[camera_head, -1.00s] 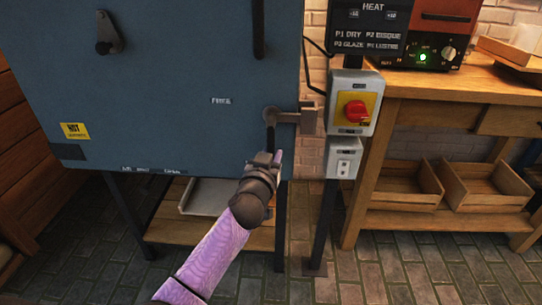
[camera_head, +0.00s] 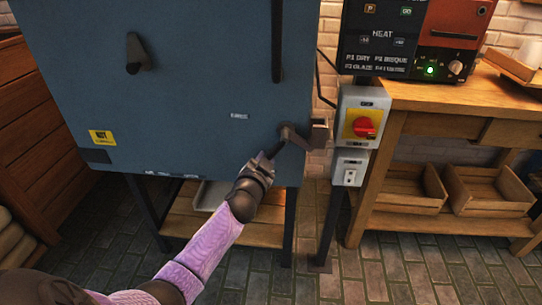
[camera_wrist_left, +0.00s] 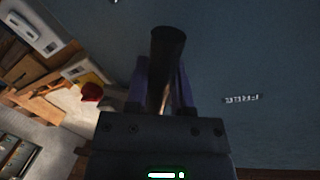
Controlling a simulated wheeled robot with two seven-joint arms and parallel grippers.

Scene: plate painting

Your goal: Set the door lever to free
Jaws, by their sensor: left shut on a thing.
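The door lever (camera_head: 274,150) is a dark handle on a round pivot near the lower right edge of the blue-grey kiln door (camera_head: 190,90). It slants down and to the left from its pivot. The FREE label (camera_head: 239,116) is on the door, to the left of and above the pivot. My left gripper (camera_head: 264,162) is shut on the lever's lower end. In the left wrist view the dark handle (camera_wrist_left: 167,60) stands between the two fingers, and the FREE label (camera_wrist_left: 240,99) shows upside down to the right. My right gripper is out of view.
A red and yellow switch box (camera_head: 363,124) stands on a post just right of the door, with a grey socket box (camera_head: 349,168) below it. A wooden bench (camera_head: 450,100) with open bins is further right. A latch bracket (camera_head: 319,133) is beside the lever pivot.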

